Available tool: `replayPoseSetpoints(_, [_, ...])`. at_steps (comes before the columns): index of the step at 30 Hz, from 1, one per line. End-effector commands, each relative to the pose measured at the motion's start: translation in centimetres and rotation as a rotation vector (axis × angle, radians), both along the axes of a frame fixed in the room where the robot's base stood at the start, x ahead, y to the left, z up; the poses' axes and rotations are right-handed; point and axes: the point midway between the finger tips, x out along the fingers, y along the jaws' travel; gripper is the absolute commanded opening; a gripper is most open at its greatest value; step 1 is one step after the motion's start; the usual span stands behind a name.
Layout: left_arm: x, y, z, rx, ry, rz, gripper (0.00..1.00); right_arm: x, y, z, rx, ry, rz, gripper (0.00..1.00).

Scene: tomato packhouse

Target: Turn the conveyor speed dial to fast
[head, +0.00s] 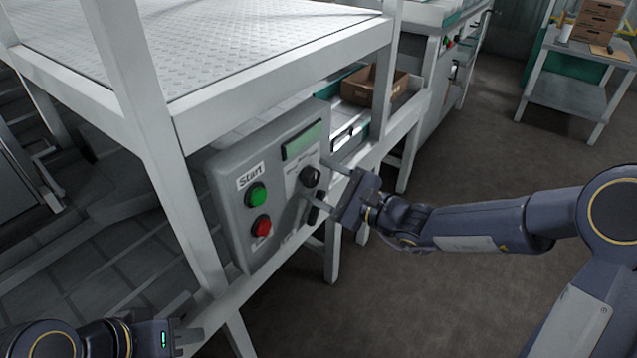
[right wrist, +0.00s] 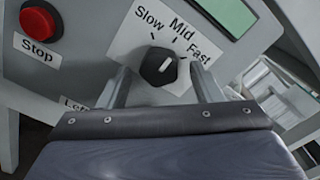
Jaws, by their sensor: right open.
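The speed dial (right wrist: 158,67) is a round black knob on a white label reading Slow, Mid and Fast. In the head view the dial (head: 310,177) sits on the right part of the grey control box (head: 228,205). My right gripper (head: 318,183) is open at the dial. In the right wrist view its fingers (right wrist: 163,88) stand to the left and right of the knob, with gaps visible. My left gripper (head: 190,322) is low at the left, its fingers apart and empty, away from the box.
The box also carries a green Start button (head: 256,194), a red Stop button (head: 262,226) and a green display (head: 301,141). A white frame post (head: 168,170) stands left of the box. A brown carton (head: 368,86) lies behind it.

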Motion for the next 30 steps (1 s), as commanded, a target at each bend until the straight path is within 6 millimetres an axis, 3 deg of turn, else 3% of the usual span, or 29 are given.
replayPoseSetpoints(12, [0.0, 0.0, -0.16, 0.0, 0.0, 0.0, 0.28, 0.73, 1.04, 0.01, -0.001, 0.0, -0.001, 0.59])
replayPoseSetpoints(23, [0.0, 0.0, -0.16, 0.0, 0.0, 0.0, 0.28, 0.7, 1.02, 0.0, -0.001, 0.0, 0.001, 0.14])
replayPoseSetpoints(30, [-0.01, 0.0, -0.05, 0.0, 0.0, 0.0, 0.28, 0.7, 1.02, 0.01, 0.012, 0.019, 0.0, 0.14])
